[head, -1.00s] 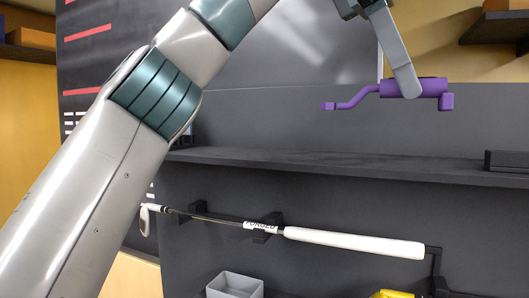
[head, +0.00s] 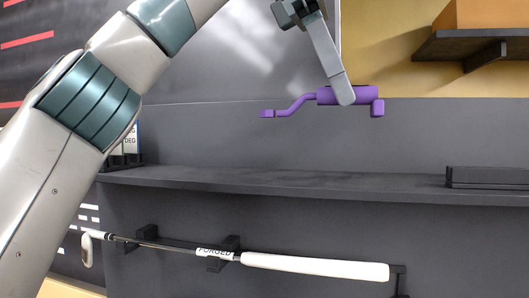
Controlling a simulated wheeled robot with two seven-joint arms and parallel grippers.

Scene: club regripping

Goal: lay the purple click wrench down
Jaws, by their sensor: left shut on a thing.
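The purple click wrench (head: 362,96) is held in the air above the dark shelf (head: 300,184), roughly level, with its bent thin end to the left. My left gripper (head: 343,95) comes down from above and is shut on the wrench's thick body. One finger shows in front of the wrench; the other is hidden. My right gripper is not in view.
A golf club (head: 310,266) with a white grip rests on black brackets below the shelf. A black block (head: 488,178) sits at the shelf's right end, and small boxes (head: 130,140) stand at its left end. The shelf's middle is bare.

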